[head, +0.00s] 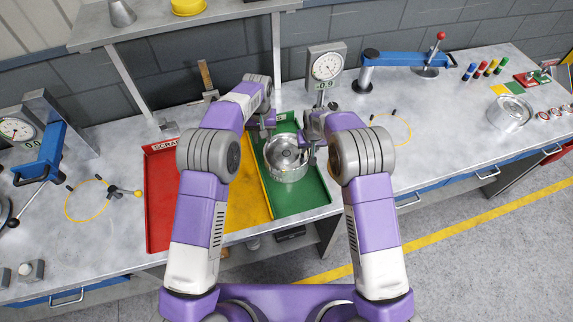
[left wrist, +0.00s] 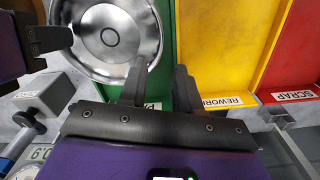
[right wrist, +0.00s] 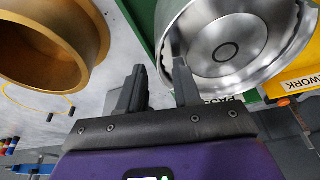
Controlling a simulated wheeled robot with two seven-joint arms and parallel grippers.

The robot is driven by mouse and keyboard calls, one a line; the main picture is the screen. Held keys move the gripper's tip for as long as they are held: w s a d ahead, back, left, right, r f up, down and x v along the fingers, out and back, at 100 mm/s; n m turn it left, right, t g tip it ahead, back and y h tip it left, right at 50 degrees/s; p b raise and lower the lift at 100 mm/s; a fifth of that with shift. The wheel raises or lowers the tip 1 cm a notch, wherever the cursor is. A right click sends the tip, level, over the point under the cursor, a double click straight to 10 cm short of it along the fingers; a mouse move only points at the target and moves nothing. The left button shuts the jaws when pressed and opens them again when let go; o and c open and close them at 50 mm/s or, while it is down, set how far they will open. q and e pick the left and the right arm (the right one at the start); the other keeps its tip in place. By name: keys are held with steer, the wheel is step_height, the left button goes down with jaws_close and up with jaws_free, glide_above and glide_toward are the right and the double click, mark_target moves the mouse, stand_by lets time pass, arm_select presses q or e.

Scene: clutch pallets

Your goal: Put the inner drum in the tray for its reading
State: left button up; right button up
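The silver inner drum (head: 287,171) stands in the green tray (head: 310,197), open side up. It also shows in the left wrist view (left wrist: 88,66) and the right wrist view (right wrist: 205,72). My left gripper (head: 266,124) is at its far left rim, with one finger over the inside and one outside, a gap between them. My right gripper (head: 314,130) straddles its far right rim in the same way, fingers apart. Whether any finger touches the rim I cannot tell. The green tray's label (left wrist: 152,105) is partly hidden.
A yellow rework tray (head: 245,213) and a red scrap tray (head: 160,190) adjoin on the left. A brass-coloured hollow part (right wrist: 85,65) shows left of the drum in the right wrist view. A dial gauge (head: 326,66) stands behind. A second silver drum (head: 510,113) stands far right.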

arm_select(q)
step_height(320, 180, up, 6)
arm_select(e)
steer(key=v, duration=1.2)
stand_by(0.3)
